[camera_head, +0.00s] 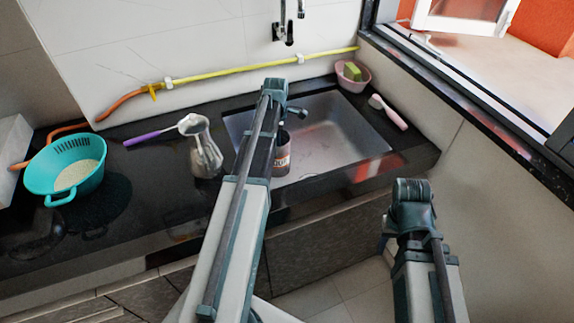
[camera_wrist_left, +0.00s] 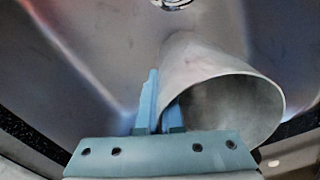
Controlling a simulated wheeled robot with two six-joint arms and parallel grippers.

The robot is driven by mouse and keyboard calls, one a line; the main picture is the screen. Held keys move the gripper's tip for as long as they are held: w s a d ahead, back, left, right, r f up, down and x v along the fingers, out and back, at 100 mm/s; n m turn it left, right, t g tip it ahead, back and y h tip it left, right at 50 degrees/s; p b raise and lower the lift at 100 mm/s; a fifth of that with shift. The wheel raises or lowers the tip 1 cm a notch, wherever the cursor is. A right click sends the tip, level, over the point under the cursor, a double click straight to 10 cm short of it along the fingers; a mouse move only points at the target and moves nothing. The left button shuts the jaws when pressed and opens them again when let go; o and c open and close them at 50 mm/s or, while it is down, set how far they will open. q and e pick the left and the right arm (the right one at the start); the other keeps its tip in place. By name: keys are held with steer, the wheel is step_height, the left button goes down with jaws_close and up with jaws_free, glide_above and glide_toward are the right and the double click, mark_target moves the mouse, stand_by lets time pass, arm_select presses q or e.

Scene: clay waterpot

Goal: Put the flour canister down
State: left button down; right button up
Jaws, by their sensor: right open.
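The flour canister (camera_head: 282,157), with a pale label and red lettering, is inside the sink basin (camera_head: 320,150) at its left side. It looks upright; I cannot tell whether its base touches the basin floor. In the left wrist view its grey open mouth (camera_wrist_left: 235,108) faces the camera. My left gripper (camera_wrist_left: 162,112) has one finger outside the canister's wall and one inside the mouth, close together on the wall. In the head view my left arm hides part of the canister. My right gripper (camera_head: 386,243) is open, mostly hidden by its folded arm, in front of the counter.
A teal colander (camera_head: 50,180) of grain, a purple-handled tool (camera_head: 150,136) and a metal pitcher (camera_head: 206,158) are left of the sink. A pink bowl (camera_head: 350,84) with a sponge and a pink brush (camera_head: 388,112) are right. The faucet (camera_head: 283,30) is on the wall.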

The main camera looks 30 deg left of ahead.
arm_select(q)
steer(key=shift+f+b, duration=3.8)
steer(key=shift+f, duration=0.45)
steer(key=shift+f+b, duration=0.4)
steer(key=c, duration=1.5)
jaws_free()
steer(key=o, duration=0.4)
steer(key=shift+r, duration=0.1)
step_height(320, 180, up, 13)
steer(key=p, duration=1.3)
